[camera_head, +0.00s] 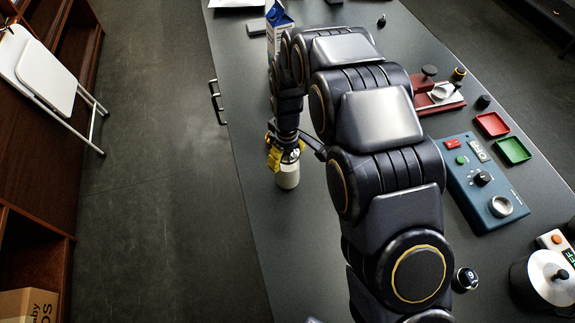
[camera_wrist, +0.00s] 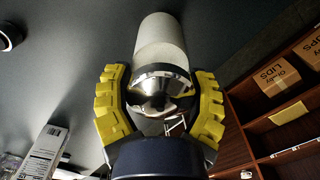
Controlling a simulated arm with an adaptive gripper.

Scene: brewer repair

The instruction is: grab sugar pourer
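The sugar pourer (camera_head: 288,176) is a pale cream jar with a shiny chrome top. In the head view it stands upright on the dark table near its left edge. My gripper (camera_head: 285,150), with yellow finger pads, is at the pourer's upper part. In the wrist view the pourer (camera_wrist: 162,50) lies between the two yellow fingers of my gripper (camera_wrist: 160,72), its chrome top nearest the camera. The fingers stand on either side of it, with narrow dark gaps near the fingertips. My arm hides part of the table in the head view.
A blue control box (camera_head: 485,180), a red tray (camera_head: 492,124), a green tray (camera_head: 513,150) and a silver pot (camera_head: 548,278) stand at the right. A blue-and-white carton (camera_head: 279,28) is at the back. A table handle (camera_head: 216,102) juts out left. Bare table lies in front of the pourer.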

